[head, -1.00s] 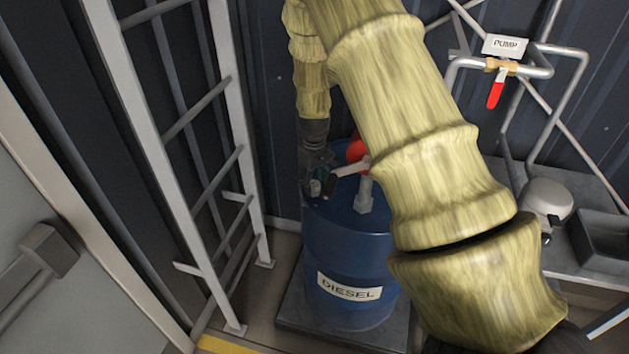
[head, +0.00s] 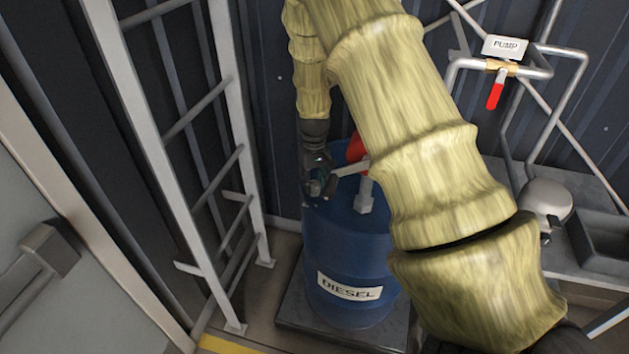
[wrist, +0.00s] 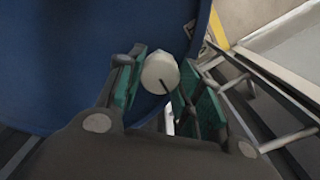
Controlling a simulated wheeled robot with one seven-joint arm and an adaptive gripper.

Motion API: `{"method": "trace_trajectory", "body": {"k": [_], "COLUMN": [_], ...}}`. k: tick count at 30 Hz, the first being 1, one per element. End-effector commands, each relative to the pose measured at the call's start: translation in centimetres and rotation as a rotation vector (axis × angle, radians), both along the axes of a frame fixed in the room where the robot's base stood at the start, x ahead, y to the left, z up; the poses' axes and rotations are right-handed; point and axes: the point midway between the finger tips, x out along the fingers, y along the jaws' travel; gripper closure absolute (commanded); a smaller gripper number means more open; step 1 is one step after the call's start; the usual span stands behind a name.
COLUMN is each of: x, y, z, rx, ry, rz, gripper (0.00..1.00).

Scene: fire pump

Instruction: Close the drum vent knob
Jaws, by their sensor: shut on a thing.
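The drum vent knob (wrist: 160,73) is a round, pale knob with a dark line mark, on top of the blue diesel drum (head: 347,245). In the wrist view it sits between the two green-padded fingers of my gripper (wrist: 158,85). My gripper is shut on the knob, pointing down at the drum top. In the head view my gripper (head: 318,185) is at the left of the drum's top, and the knob is mostly hidden by the fingers. The drum stands upright with a white DIESEL label.
A red-and-grey fitting (head: 364,190) stands on the drum close to my gripper's right. A grey ladder (head: 240,150) stands to the left. A pipe with a red-handled valve (head: 495,95) and PUMP sign is on the right. My arm hides the middle.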

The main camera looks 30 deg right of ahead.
Motion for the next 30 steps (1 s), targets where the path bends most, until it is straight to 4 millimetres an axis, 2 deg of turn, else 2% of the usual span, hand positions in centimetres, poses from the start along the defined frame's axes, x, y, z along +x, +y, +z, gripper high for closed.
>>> {"method": "trace_trajectory", "body": {"k": [30], "x": [0.11], "y": [-0.12], "z": [0.22], "rx": [-0.002], "ry": [-0.003], "rz": [-0.966], "gripper": [0.88]}}
